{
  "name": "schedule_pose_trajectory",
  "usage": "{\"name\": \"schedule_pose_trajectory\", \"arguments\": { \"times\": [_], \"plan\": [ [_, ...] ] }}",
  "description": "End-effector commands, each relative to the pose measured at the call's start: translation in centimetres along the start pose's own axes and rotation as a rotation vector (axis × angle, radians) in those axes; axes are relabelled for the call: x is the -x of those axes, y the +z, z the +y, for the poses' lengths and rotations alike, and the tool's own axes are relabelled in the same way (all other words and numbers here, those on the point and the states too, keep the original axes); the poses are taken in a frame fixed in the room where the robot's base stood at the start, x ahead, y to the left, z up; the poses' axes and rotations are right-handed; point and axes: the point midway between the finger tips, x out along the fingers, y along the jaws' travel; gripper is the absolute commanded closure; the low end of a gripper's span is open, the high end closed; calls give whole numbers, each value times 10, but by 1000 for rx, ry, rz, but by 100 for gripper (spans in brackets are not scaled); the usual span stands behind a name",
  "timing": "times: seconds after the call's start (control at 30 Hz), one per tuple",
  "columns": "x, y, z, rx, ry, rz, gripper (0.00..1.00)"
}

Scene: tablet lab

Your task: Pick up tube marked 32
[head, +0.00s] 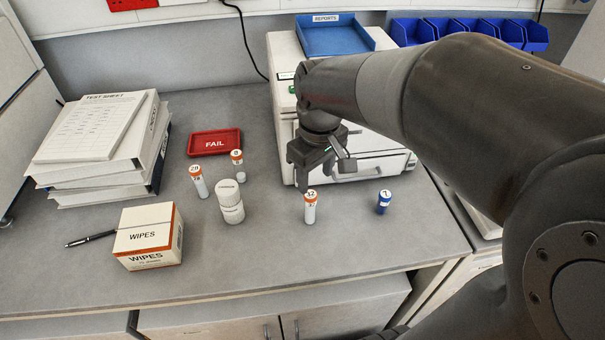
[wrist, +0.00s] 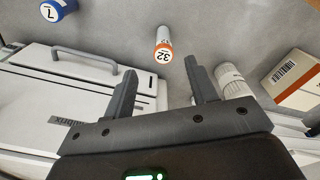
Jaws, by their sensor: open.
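The tube marked 32 (head: 310,208) is white with an orange cap and stands upright on the grey bench. In the wrist view the tube (wrist: 163,48) shows its number 32 on the cap, just beyond and between the two fingertips. My gripper (head: 322,176) is open and empty, above the bench and behind the tube in the head view. In the wrist view the gripper's fingers (wrist: 159,68) are apart, with nothing between them.
A blue-capped tube marked 7 (head: 384,202) stands right of tube 32. A white bottle (head: 230,203), two orange-capped tubes (head: 198,182) (head: 237,162), a wipes box (head: 148,238) and a red FAIL tray (head: 214,143) are left. A white machine (head: 285,75) stands behind my gripper.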

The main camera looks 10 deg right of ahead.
Motion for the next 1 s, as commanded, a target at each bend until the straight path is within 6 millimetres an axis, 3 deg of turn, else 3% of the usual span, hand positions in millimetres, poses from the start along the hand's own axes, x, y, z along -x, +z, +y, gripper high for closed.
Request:
{"name": "schedule_pose_trajectory", "arguments": {
  "times": [0.23,0.5,0.77,1.0],
  "plan": [
    [-18,-16,0,82,-29,-53,48],
    [-58,-13,-1,83,-31,-55,48],
    [-79,-10,-2,82,-30,-54,48],
    [-114,-4,-4,82,-30,-55,48]
  ]
}}
